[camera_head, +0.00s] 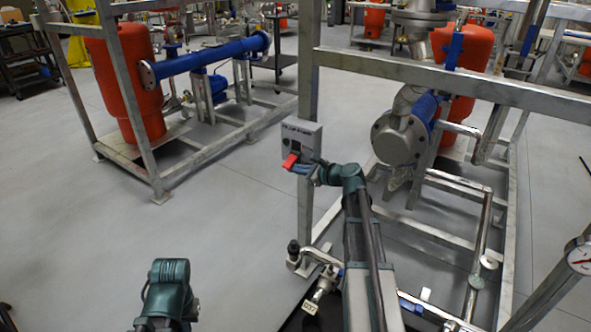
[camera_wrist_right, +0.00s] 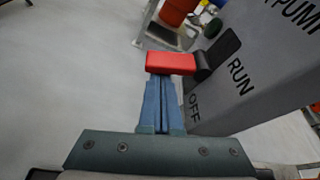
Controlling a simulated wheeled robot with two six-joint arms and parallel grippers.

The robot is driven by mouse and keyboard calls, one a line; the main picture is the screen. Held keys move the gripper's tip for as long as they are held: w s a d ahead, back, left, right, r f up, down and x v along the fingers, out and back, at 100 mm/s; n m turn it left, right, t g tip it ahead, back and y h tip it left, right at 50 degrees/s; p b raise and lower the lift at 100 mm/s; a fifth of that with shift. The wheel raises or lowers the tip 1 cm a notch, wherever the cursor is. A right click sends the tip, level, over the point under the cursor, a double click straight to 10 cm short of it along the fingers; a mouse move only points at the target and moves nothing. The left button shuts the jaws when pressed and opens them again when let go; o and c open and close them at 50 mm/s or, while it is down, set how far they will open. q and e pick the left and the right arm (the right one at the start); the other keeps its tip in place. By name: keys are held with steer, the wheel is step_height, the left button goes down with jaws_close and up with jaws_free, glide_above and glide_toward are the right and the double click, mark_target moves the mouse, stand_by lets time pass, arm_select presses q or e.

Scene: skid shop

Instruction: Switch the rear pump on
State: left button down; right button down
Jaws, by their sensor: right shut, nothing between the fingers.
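A grey switch box (camera_head: 300,138) is fixed to an upright post of the near skid frame. Its red handle (camera_head: 290,161) points down and to the left in the head view. In the right wrist view the red handle (camera_wrist_right: 170,63) sticks out from a dark hub on the box face. That face bears the words OFF, RUN and PUMP. My right gripper (camera_head: 297,168) is shut and empty, its blue fingertips (camera_wrist_right: 160,77) at the handle's lower edge, touching it or very close. Part of my left arm shows at the bottom left of the head view; its gripper does not show.
The galvanised frame (camera_head: 308,215) surrounds the near skid, with a blue heat exchanger (camera_head: 425,115), a red tank and steel pipes. A pressure gauge (camera_head: 581,257) is at the right edge. Another skid (camera_head: 190,140) stands at the back left. The floor between is clear.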

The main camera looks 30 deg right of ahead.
mark_target(294, 159)
steer(key=shift+r+m+p, duration=0.2)
steer(key=shift+m+p, duration=0.1)
steer(key=shift+s+a+r+m+g+y+p, duration=0.1)
steer(key=shift+a+r+m+g+y+p, duration=0.1)
steer(key=shift+r+m+y+p, duration=0.25)
steer(key=shift+s+a+r+m+g+y+p, duration=0.15)
steer(key=shift+r+m+g+p, duration=0.2)
steer(key=shift+m, duration=0.3)
steer(key=shift+r+m+g+y+p, duration=0.25)
steer(key=shift+r+m+y+p, duration=0.4)
steer(key=shift+m, duration=0.35)
steer(key=shift+a+f, duration=0.1)
steer(key=shift+f, duration=0.1)
steer(key=shift+r, duration=0.1)
steer(key=shift+r+p, duration=0.5)
steer(key=shift+r, duration=0.05)
steer(key=shift+w+r, duration=0.1)
